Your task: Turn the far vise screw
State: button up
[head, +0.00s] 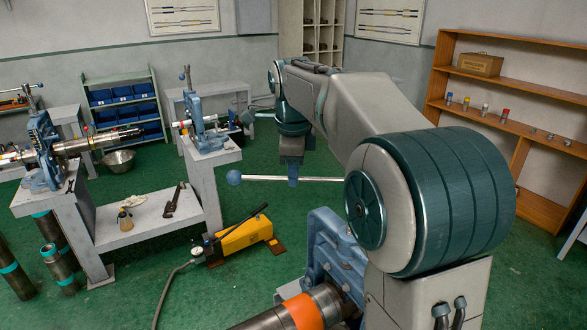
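The farthest vise (205,132) I can make out is blue and stands on a grey bench in the back left of the head view. A thin upright part with a ball end (185,78) rises at its left. A light pipe end shows at its jaws. My gripper (292,168) points down in the middle of the view, right of that vise and apart from it in the picture. Its fingers are small here, and I cannot tell whether they are open. A ball-ended bar (265,178) crosses the picture at the fingertips; contact is unclear.
A near blue vise (335,255) holds a pipe with an orange band (303,312). Another vise (42,150) grips a pipe at left. A yellow pump (243,238) with a hose lies on the green floor. Wooden shelves (505,85) stand right. Floor between the benches is partly clear.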

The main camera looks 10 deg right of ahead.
notch_tip(320, 180, up, 14)
jog(key=s, duration=0.2)
jog(key=shift+s+a+f, duration=0.2)
jog(key=shift+s+a, duration=0.1)
jog(key=shift+a, duration=0.05)
jog(key=s+d+f+n+b, duration=0.1)
jog(key=s+d+f+n, duration=0.1)
jog(key=s+f+n, duration=0.8)
jog(key=s+d+f+n+t+b, duration=0.1)
jog(key=s+d+f+n+b, duration=0.1)
jog(key=s+f+n, duration=0.8)
jog(key=s+f, duration=0.3)
jog(key=f, duration=0.5)
jog(key=shift+s+d+f+n+t, duration=0.2)
jog(key=shift+s+n+t, duration=0.1)
jog(key=shift+s, duration=0.1)
